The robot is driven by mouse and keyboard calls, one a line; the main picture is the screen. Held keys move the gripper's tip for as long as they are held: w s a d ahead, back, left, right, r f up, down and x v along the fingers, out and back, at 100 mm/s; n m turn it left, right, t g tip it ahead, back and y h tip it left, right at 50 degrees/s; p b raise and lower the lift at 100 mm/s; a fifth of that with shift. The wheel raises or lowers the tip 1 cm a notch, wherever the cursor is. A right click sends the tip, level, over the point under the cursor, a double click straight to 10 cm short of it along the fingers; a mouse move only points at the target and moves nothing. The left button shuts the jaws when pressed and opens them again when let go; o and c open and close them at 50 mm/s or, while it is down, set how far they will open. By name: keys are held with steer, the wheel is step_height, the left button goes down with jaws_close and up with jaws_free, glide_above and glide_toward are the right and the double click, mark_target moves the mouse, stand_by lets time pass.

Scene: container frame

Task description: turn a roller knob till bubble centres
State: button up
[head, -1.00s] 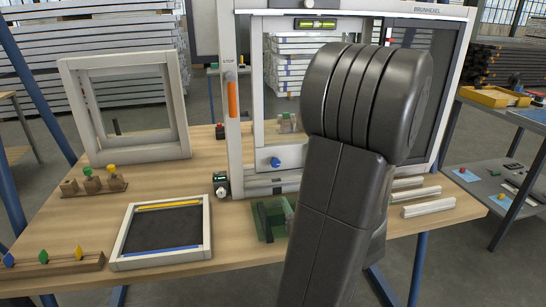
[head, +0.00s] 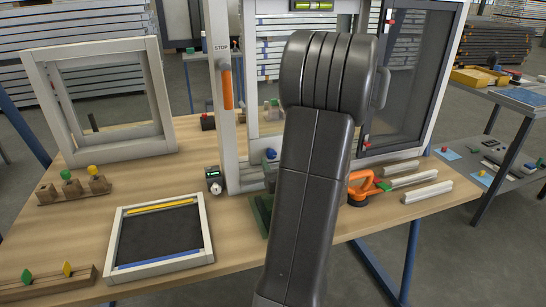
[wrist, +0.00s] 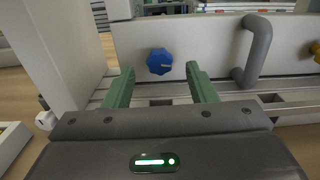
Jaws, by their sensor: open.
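The blue roller knob (wrist: 159,61) sits on the pale lower rail of the upright frame, with a light mark pointing to the right. In the head view the knob (head: 270,154) shows just left of my arm. My gripper (wrist: 160,74) is open, its two green fingers apart and pointing toward the knob, which appears between them and a little beyond their tips. The fingers hold nothing.
A grey curved handle (wrist: 258,48) stands close right of the fingers. An orange-handled tool (head: 362,190) and pale bars (head: 412,180) lie on the right of the table. A screen tray (head: 160,232) lies front left; an empty frame (head: 100,100) stands behind it.

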mark_target(272, 156)
steer(key=shift+x, duration=1.7)
steer(key=c, duration=1)
steer(key=shift+o, duration=0.2)
steer(key=shift+f+n+b, duration=0.2)
steer(key=shift+n+b, duration=0.1)
steer(key=shift+b, duration=0.35)
steer(key=shift+f+n+b, duration=0.1)
steer(key=shift+n+b, duration=0.6)
steer(key=shift+b, duration=0.5)
steer(key=n+b, duration=0.2)
steer(key=b, duration=0.2)
steer(key=shift+r+n+b, duration=0.25)
steer(key=shift+n+b, duration=0.1)
steer(key=shift+n, duration=0.15)
